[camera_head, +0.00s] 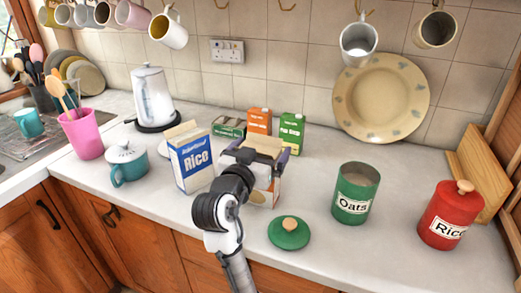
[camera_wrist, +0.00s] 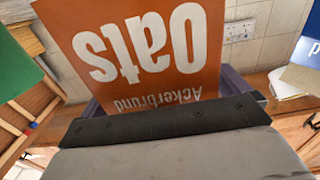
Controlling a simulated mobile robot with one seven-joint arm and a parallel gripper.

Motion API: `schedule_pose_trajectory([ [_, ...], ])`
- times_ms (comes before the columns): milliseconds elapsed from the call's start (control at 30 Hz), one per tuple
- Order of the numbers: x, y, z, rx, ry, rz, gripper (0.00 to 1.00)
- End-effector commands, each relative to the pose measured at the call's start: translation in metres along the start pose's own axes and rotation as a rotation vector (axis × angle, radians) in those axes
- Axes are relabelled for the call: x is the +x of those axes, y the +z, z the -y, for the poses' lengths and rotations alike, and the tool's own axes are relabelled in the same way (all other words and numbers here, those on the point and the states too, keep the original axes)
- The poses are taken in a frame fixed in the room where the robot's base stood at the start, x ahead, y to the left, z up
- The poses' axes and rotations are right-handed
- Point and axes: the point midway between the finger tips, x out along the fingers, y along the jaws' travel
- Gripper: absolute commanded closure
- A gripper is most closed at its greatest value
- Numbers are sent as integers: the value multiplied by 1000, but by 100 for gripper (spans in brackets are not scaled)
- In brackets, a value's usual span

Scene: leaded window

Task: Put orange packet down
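The orange Oats packet (camera_wrist: 150,45) fills the middle of the wrist view, its lettering upside down there. In the head view its pale open top (camera_head: 266,146) shows, with its lower part (camera_head: 272,192) partly behind my wrist. My gripper (camera_head: 258,152) has its purple fingers along opposite sides of the packet and appears shut on it. The packet looks upright, above or on the white counter (camera_head: 330,250). I cannot tell whether its base touches, because my arm covers part of it.
A blue-and-white Rice box (camera_head: 196,163) stands close left. Behind are an orange carton (camera_head: 259,120) and a green carton (camera_head: 291,131). The open green Oats tin (camera_head: 353,193) stands right, its green lid (camera_head: 289,234) in front. A red Rice tin (camera_head: 447,217) is farther right.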

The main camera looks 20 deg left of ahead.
Motion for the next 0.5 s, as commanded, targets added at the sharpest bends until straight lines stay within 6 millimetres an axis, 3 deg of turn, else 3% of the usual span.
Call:
schedule_pose_trajectory([
  [167,0,-5,0,0,0,-1,0],
  [267,-11,-1,1,1,-3,-2,0],
  [500,-66,-1,2,4,-6,-4,0],
])
